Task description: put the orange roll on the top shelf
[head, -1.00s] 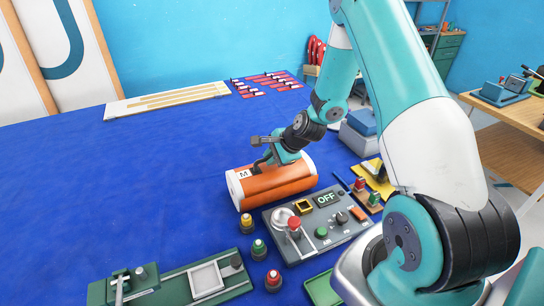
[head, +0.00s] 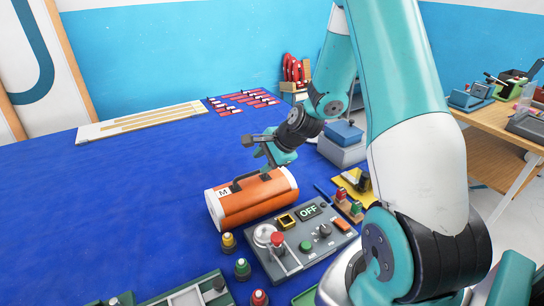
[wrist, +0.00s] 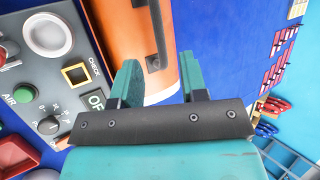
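The orange roll (head: 254,199) lies on its side on the blue table. It has white end bands, an "M" label and a dark carry handle (head: 250,179) on top. No shelf that I can identify as the top shelf is in the current views.
A grey control panel (head: 296,246) reading "OFF" sits right in front of the roll. A blue-topped grey box (head: 343,143) is behind my wrist. A wooden bench (head: 500,128) stands at right.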

